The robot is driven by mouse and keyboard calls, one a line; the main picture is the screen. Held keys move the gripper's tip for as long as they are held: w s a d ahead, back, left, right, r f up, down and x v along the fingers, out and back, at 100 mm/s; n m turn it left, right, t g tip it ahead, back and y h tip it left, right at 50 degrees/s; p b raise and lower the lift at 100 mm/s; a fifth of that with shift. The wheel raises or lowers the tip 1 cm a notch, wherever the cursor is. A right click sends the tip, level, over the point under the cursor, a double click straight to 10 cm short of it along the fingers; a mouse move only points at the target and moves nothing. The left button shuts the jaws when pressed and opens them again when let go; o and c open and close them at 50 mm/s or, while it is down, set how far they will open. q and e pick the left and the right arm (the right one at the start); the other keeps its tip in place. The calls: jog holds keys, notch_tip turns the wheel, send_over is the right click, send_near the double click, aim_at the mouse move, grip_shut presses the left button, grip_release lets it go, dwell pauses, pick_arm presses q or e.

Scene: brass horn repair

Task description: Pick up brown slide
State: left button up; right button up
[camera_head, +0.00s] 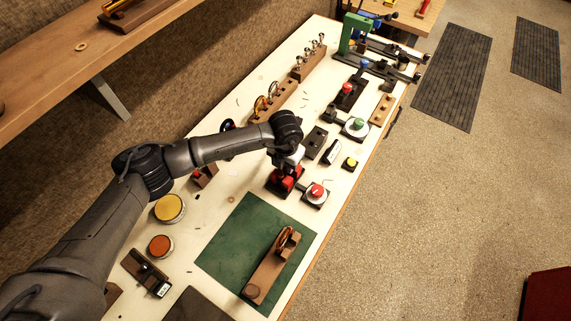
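My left arm reaches in from the left. My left gripper (286,168) points down over a red and black block (285,183) on the pale bench. Its fingers are small and partly hidden by the wrist, so I cannot tell if they are open or shut. A looped copper-brown piece (285,238), possibly the brown slide, stands on a long wooden holder (266,276) on the green mat (228,249). It is apart from the gripper, nearer the bench's front. Other loops (261,104) stand at a wooden rack further back. My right gripper is not in view.
Yellow (169,207) and orange (160,246) round tins sit left of the mat. A green-posted fixture (353,34) stands at the far end.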

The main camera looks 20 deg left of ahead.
pick_arm(q)
grip_shut()
jog(key=shift+r, duration=0.1)
dwell(0.3)
jog(key=shift+r, duration=0.5)
jog(key=r, duration=0.3)
jog(key=shift+d+r, duration=0.15)
jog(key=shift+d, duration=0.1)
jog(key=s+d+r+b, duration=0.1)
jog(key=s+d+r, duration=0.2)
jog(key=d+r, duration=0.3)
jog(key=d, duration=0.4)
jog(key=shift+d+r, duration=0.25)
jog(key=shift+d, duration=0.15)
jog(key=shift+r, duration=0.2)
notch_tip(320, 180, up, 7)
jog(key=p, duration=0.3)
dwell(0.3)
